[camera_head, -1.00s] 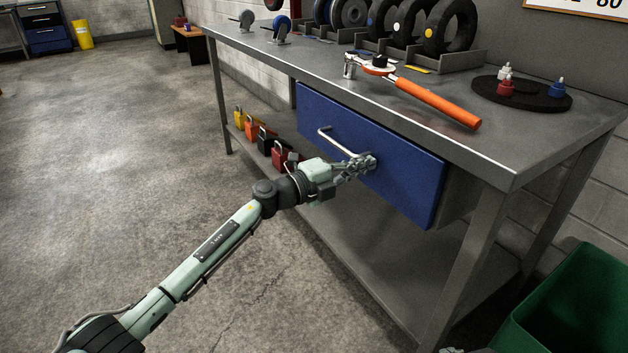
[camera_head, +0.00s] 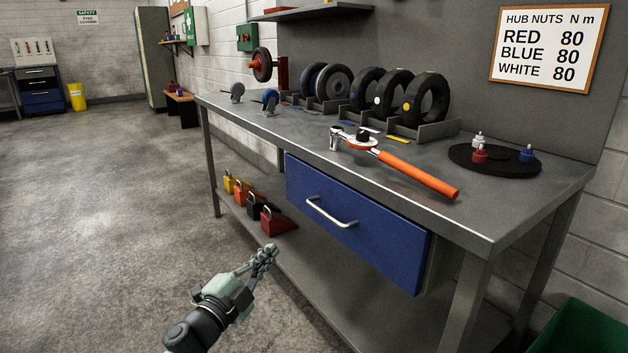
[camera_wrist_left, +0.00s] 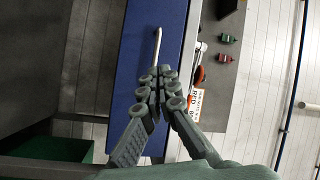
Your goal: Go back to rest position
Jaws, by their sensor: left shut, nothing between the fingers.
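My left gripper (camera_head: 264,257) is shut and empty. It is apart from the bench, in front of and below the blue drawer (camera_head: 380,247), to the left of the drawer's metal handle (camera_head: 331,212). In the left wrist view my gripper's fingers (camera_wrist_left: 160,92) meet in front of the blue drawer (camera_wrist_left: 130,66), with the handle (camera_wrist_left: 157,45) just beyond the fingertips. My right gripper is in neither view.
The metal bench (camera_head: 480,218) carries a torque wrench (camera_head: 415,172) with an orange grip, several wheels (camera_head: 425,99) and a black disc (camera_head: 493,165) with coloured pieces. A green bin (camera_head: 580,330) stands at bottom right. Floor at left is clear.

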